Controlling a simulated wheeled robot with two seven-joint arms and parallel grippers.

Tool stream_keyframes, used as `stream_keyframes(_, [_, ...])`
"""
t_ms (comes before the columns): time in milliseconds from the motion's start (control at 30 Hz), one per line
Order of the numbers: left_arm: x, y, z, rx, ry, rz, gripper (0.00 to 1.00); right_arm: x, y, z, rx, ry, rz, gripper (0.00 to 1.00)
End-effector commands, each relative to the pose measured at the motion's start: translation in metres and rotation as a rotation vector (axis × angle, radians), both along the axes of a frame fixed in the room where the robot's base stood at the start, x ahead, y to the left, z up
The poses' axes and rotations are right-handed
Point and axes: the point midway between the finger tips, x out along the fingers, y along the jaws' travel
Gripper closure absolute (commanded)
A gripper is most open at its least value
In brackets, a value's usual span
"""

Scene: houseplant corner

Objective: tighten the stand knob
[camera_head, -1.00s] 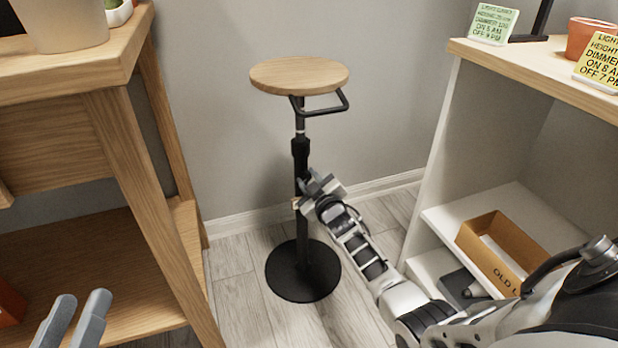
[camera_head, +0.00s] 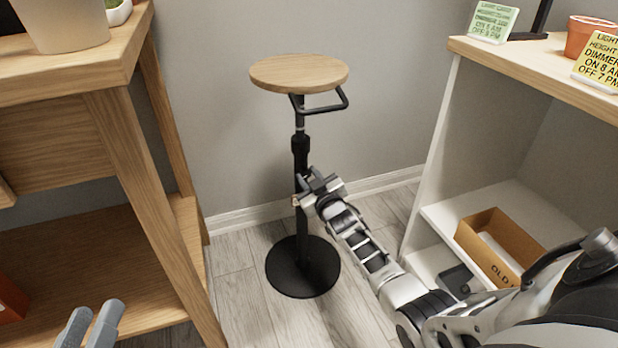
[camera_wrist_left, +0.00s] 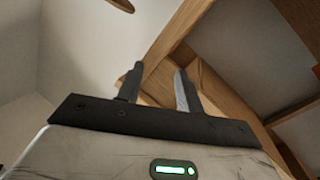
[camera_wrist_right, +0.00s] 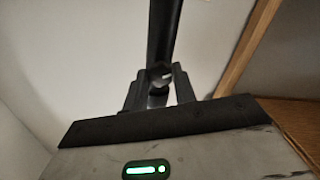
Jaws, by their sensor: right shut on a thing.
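The stand has a round wooden top (camera_head: 299,72), a black pole (camera_head: 301,160) and a round black base (camera_head: 302,268) on the floor. My right gripper (camera_head: 306,188) is at the pole about halfway down. In the head view the knob is hidden by the gripper. My left gripper (camera_head: 90,325) is at the lower left, away from the stand. In the left wrist view its fingers (camera_wrist_left: 158,85) are apart with nothing between them.
A wooden bench (camera_head: 140,150) stands left of the stand. A white shelf unit (camera_head: 440,150) stands to the right, with an open cardboard box (camera_head: 500,248) inside. The grey wall is close behind the stand. Floor (camera_head: 235,290) is clear around the base.

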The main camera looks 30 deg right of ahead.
Motion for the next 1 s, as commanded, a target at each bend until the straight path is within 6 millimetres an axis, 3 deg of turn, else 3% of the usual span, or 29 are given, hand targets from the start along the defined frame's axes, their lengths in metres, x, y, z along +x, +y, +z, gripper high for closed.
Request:
stream_keyframes(33, [0.000,0.000,0.000,-0.001,0.001,0.000,0.64,-0.001,0.000,-0.002,0.003,0.003,0.000,0.65])
stream_keyframes(100, [0.000,0.000,0.000,-0.001,0.001,0.000,0.64,-0.001,0.000,-0.002,0.003,0.003,0.000,0.51])
stream_keyframes(467, [-0.001,-0.002,0.004,-0.003,0.008,-0.006,0.64,-0.006,0.001,0.000,0.001,0.003,0.000,0.51])
stream_keyframes(533, [-0.003,-0.003,0.003,-0.006,0.045,-0.012,0.64,-0.014,0.003,0.002,0.001,0.003,0.000,0.51])
stream_keyframes(633, [-0.013,-0.004,-0.015,-0.010,0.169,-0.017,0.64,-0.033,0.006,0.005,0.001,0.004,0.000,0.51])
stream_keyframes(1000, [-0.013,0.006,-0.025,0.204,0.182,0.018,0.64,-0.119,0.022,0.006,0.003,0.005,-0.001,0.51])
